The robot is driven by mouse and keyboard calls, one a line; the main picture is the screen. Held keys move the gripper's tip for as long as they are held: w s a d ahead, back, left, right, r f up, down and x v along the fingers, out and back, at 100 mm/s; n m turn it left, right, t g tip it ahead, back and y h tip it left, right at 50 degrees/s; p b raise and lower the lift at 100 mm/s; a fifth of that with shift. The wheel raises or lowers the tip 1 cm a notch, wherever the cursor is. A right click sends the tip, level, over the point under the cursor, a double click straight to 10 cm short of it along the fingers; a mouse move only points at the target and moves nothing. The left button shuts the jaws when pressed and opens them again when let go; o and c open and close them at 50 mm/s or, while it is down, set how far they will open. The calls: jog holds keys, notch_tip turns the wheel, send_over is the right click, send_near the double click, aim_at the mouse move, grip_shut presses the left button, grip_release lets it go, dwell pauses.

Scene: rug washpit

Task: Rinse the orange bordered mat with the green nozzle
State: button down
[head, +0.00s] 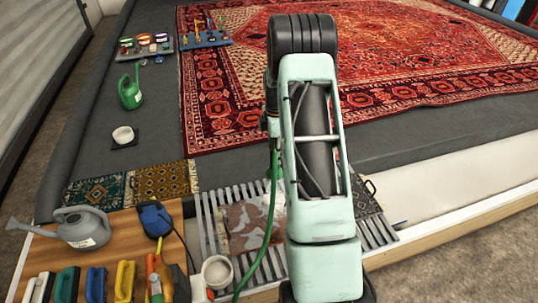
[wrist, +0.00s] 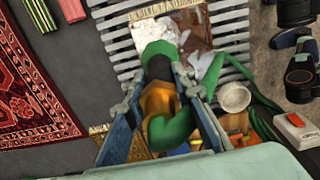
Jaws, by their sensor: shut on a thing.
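The mat (head: 238,240) lies on the slatted grate (head: 207,225), partly hidden by my arm and the green hose (head: 270,215). In the wrist view the mat (wrist: 203,22) has an orange-brown border, a fringe on its far edge and white and reddish-brown patches. My gripper (wrist: 159,82) is shut on the green nozzle (wrist: 153,52), which has a dark collar and a brass-coloured body. The nozzle's head appears over the mat's near left part and hides some of it. No water stream shows. In the head view my arm hides most of the gripper and nozzle.
A wooden bench (head: 130,228) at lower left holds a grey watering can (head: 82,227), several coloured brushes and a blue-black tool (head: 155,219). Two small mats lie behind the bench. A large red rug (head: 225,105) covers the back.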

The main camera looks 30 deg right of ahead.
jog(key=shift+s+d, duration=0.2)
jog(key=shift+d, duration=0.75)
jog(key=shift+s+d, duration=0.15)
jog(key=shift+d, duration=0.8)
jog(key=shift+s+d, duration=0.2)
jog(key=shift+d, duration=0.75)
